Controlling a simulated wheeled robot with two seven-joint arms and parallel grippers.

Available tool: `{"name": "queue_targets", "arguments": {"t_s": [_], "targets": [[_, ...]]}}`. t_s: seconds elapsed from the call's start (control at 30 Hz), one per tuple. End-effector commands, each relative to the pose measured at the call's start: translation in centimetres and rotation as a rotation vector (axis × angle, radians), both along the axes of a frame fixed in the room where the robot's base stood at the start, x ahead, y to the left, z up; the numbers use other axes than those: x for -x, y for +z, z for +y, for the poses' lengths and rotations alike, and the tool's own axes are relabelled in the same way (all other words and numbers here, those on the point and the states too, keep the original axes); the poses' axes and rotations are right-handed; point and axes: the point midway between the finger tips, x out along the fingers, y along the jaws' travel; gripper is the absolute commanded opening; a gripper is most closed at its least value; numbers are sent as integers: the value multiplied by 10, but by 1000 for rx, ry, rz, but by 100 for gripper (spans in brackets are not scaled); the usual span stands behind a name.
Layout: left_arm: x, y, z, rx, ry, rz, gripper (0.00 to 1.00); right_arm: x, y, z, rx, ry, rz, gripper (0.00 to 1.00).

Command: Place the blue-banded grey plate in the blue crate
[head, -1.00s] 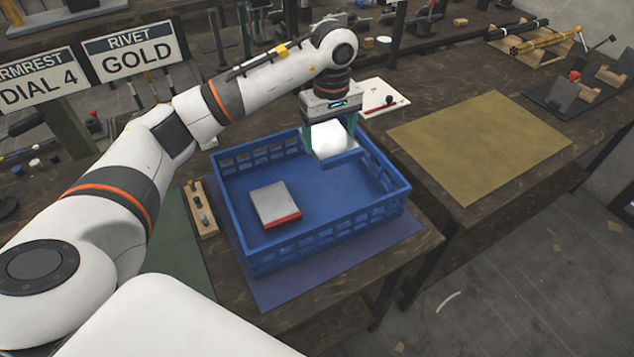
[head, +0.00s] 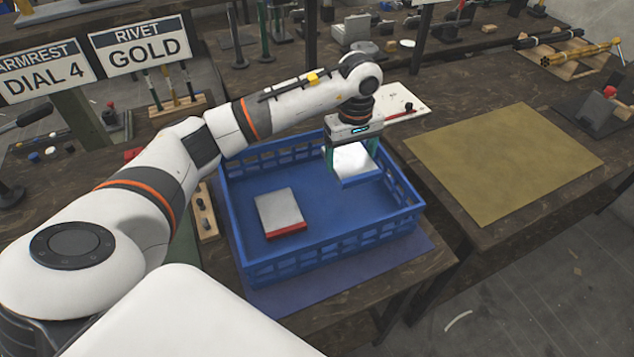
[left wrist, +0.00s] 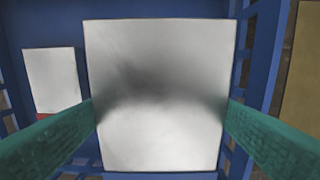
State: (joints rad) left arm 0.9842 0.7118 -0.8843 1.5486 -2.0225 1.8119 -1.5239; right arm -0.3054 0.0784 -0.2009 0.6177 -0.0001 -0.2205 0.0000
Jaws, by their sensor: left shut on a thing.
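My left gripper (head: 352,162) is shut on a shiny grey plate (head: 352,158) with a blue band along its lower edge. It holds the plate inside the right half of the blue crate (head: 332,257), near its back wall. I cannot tell whether the plate touches the crate floor. In the left wrist view the plate (left wrist: 155,90) fills the middle between the two green fingers (left wrist: 160,125). A red-banded grey plate (head: 279,210) lies on the crate floor to the left, and it also shows in the left wrist view (left wrist: 50,80). My right gripper is not in view.
The crate stands on a blue mat (head: 290,297) on a dark bench. A bare yellow mat (head: 505,165) lies to the right. A small wooden rack (head: 206,215) stands left of the crate. Signs (head: 140,48) stand at the back left.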

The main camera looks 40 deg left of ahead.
Motion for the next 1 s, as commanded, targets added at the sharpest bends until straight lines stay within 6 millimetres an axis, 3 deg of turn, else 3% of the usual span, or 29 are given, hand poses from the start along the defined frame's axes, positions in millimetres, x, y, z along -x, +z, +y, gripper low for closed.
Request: {"name": "queue_targets", "arguments": {"t_s": [0.33,0.8,1.0], "targets": [[1,-53,0,1,0,1,38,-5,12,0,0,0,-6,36],[0,-99,0,1,1,-1,38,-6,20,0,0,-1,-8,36],[-1,-100,0,1,0,-4,38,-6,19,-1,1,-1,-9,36]]}}
